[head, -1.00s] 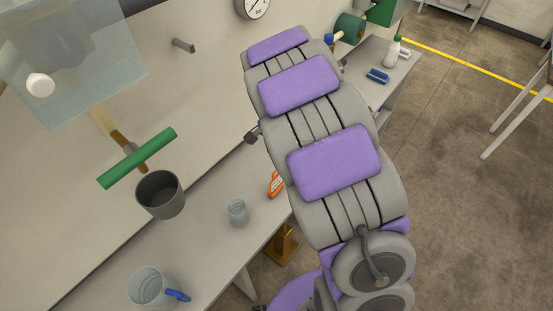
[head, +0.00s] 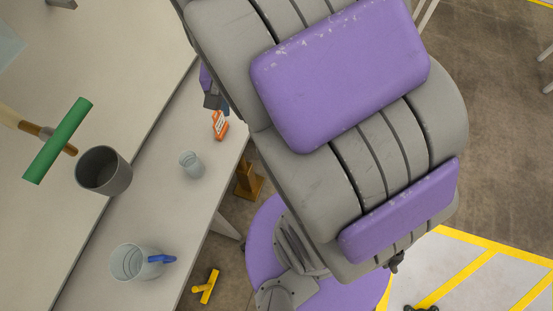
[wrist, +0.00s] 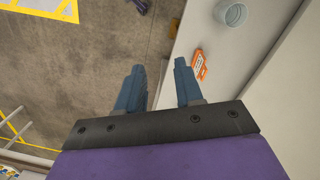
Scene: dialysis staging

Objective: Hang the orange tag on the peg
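The orange tag (head: 220,125) with a white label lies on the grey counter near its front edge. It also shows in the wrist view (wrist: 199,64), just right of the right finger and apart from it. My gripper (wrist: 159,64) is open, with two blue fingers and nothing between them but floor and counter edge. In the head view my arm hides most of the gripper; a bit of blue shows beside the tag. A short grey stub (head: 62,3), possibly the peg, juts from the wall at the top edge, partly cut off.
A green bar (head: 58,140) on a wooden stem is above the pot. A yellow item (head: 206,287) lies on the floor.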

